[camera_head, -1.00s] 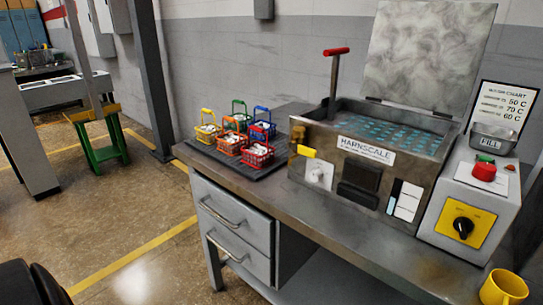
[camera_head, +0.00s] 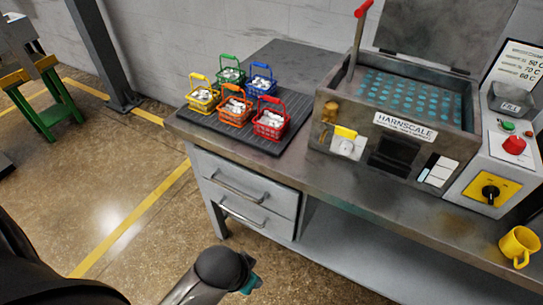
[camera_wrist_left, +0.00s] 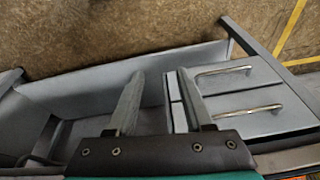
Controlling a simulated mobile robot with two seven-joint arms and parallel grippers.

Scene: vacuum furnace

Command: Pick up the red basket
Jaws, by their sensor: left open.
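The red basket (camera_head: 270,120) stands upright on a dark ribbed mat (camera_head: 240,133) on the bench, at the mat's front right corner. It has a raised red handle and pale pieces inside. My left gripper (camera_wrist_left: 160,92) is open and empty in the left wrist view, with the bench's drawers and lower shelf beyond its fingers. The basket does not show in that view. In the head view, parts of my arms show at the bottom, well below the basket, and neither gripper's fingers can be made out there.
Orange (camera_head: 234,107), blue (camera_head: 262,82), green (camera_head: 231,72) and yellow (camera_head: 202,96) baskets stand close by on the mat. The Harnscale machine (camera_head: 395,120) with its raised lid is just right of the mat. The bench front has drawers (camera_head: 245,190).

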